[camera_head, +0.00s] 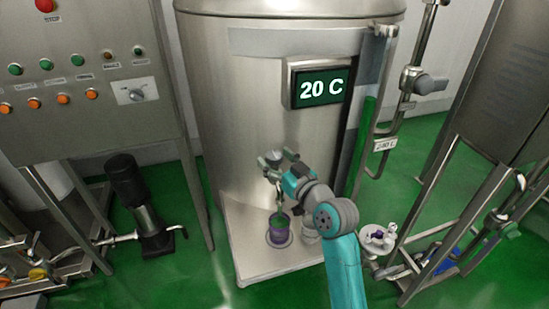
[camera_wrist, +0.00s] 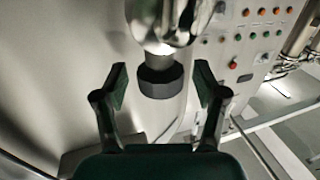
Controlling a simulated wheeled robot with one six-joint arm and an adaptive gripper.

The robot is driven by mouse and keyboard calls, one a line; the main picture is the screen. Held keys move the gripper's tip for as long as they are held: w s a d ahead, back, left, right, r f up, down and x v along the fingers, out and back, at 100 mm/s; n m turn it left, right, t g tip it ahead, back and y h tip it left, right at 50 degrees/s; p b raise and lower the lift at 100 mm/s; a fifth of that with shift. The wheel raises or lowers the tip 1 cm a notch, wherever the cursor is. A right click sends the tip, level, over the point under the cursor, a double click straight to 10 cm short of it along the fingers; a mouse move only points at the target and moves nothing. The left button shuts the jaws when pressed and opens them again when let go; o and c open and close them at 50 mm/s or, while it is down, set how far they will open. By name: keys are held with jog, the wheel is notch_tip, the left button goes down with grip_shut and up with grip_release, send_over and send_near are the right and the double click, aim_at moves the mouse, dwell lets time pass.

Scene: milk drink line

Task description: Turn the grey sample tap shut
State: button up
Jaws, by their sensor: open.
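The sample tap (camera_wrist: 172,25) shows in the wrist view as a shiny metal body with a dark grey faceted knob (camera_wrist: 161,82) at its near end. In the head view the tap (camera_head: 270,158) sticks out low on the front of the steel tank, partly hidden by my gripper. My gripper (camera_wrist: 161,78) is open, with one finger on each side of the knob and a visible gap on both sides. In the head view my gripper (camera_head: 279,166) is at the tap. I cannot tell whether the tap is open or shut.
The tank display (camera_head: 321,88) reads 20 C. A control panel (camera_head: 85,85) is at left, a vertical pipe with a valve (camera_head: 425,83) at right. Green floor (camera_head: 200,280) is clear at front left.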

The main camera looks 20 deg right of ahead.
jog(key=shift+w+a, duration=0.15)
jog(key=shift+w, duration=0.25)
jog(key=c, duration=1.2)
jog(key=shift+o, duration=0.2)
